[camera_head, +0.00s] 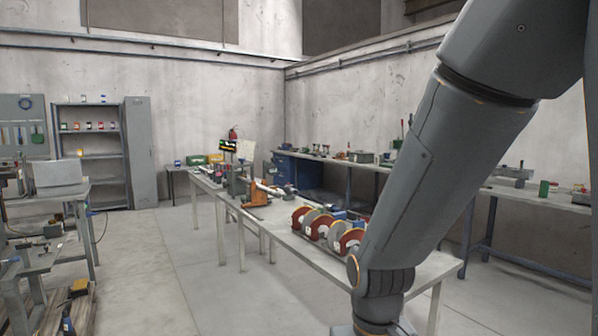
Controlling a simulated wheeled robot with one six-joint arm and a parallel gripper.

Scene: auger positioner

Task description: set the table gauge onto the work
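My arm comes down from the upper right and leaves the picture at the bottom, so my gripper is out of view. A row of red and grey discs (326,226) stands on the near end of a long light-topped table (413,268), partly behind my arm. An orange stand or tool (255,196) sits farther back on that table, with grey equipment beside it. I cannot pick out the table gauge or tell for certain which item is the work.
A cluttered bench (540,196) runs along the right wall. Shelving (100,155) and a tall grey cabinet (140,150) stand at the back left. Another workbench (40,262) is at the left edge. The floor (160,265) between the left bench and long table is clear.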

